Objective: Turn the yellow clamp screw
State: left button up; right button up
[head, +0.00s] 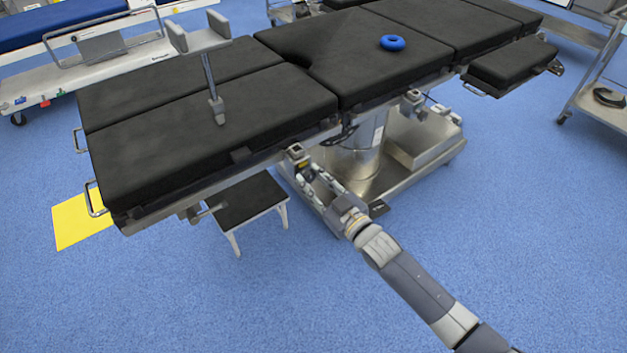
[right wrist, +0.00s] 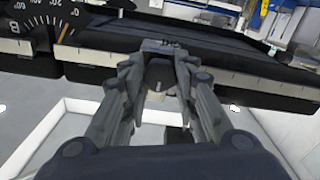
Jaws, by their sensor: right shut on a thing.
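The operating table (head: 200,120) has black pads and a metal side rail. A metal clamp (head: 296,150) sits on the near rail, with a small yellow part, the clamp screw (head: 302,164), low on its front. My right gripper (head: 308,176) reaches up to it from the lower right and is shut on it. In the right wrist view, the fingers (right wrist: 160,72) close in from both sides on a dark screw part (right wrist: 160,76) just below the clamp body (right wrist: 161,46). The fingers hide most of the screw, and no yellow shows there. My left gripper is not in view.
A black step stool (head: 250,200) stands on the floor left of my right arm. The table's metal column (head: 358,165) is behind the gripper. Another rail clamp (head: 412,102) is further right. A blue ring (head: 393,43) lies on the pads. The near floor is clear.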

jog(key=shift+d+f, duration=0.1)
jog(key=shift+f, duration=0.1)
jog(key=o, duration=1.1)
jog(key=shift+r, duration=0.1)
jog(key=v, duration=1.2)
